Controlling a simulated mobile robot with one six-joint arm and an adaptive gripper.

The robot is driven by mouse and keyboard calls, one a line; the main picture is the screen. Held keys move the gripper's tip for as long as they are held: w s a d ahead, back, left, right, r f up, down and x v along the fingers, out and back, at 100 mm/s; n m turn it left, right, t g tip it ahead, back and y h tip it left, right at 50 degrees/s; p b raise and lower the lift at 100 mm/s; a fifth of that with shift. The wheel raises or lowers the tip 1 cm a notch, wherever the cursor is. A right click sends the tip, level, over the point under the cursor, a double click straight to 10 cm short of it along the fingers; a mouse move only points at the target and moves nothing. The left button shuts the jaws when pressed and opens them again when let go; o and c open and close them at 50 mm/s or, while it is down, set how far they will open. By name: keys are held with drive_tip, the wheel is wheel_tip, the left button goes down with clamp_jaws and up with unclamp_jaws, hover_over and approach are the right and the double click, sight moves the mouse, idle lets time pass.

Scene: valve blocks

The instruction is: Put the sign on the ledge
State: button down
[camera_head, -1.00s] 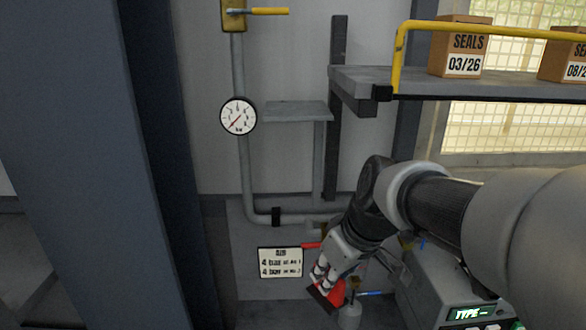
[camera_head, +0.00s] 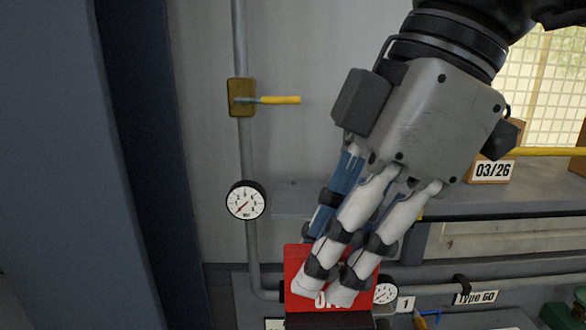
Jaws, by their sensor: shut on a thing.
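The red sign (camera_head: 300,260) is between the fingertips of my gripper (camera_head: 335,280), which is shut on it at the lower middle of the view. White lettering on the sign is mostly covered by the fingers. A dark strip runs along its bottom edge. The small grey ledge (camera_head: 287,202) is on the wall right of the round gauge, behind my gripper and higher in the picture than the sign. My fingers hide much of the ledge.
A vertical pipe (camera_head: 240,50) carries a yellow-handled valve (camera_head: 275,100) and a gauge (camera_head: 246,200). A large shelf (camera_head: 470,205) with a box (camera_head: 493,168) and yellow rail is at right. Lower right holds another gauge (camera_head: 386,291) and a "Type 60" label (camera_head: 475,297). A dark column (camera_head: 60,150) fills the left.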

drive_tip(key=w+p, duration=1.4)
drive_tip(key=w, duration=1.4)
drive_tip(key=shift+w+f, duration=0.15)
drive_tip(key=shift+w, duration=0.2)
drive_tip(key=shift+f+b, duration=0.8)
drive_tip(key=shift+f, duration=0.9)
drive_tip(key=shift+s+f, duration=0.1)
drive_tip(key=shift+f, duration=0.05)
drive_tip(key=c, duration=1.6)
unclamp_jaws()
drive_tip(key=shift+o, duration=0.2)
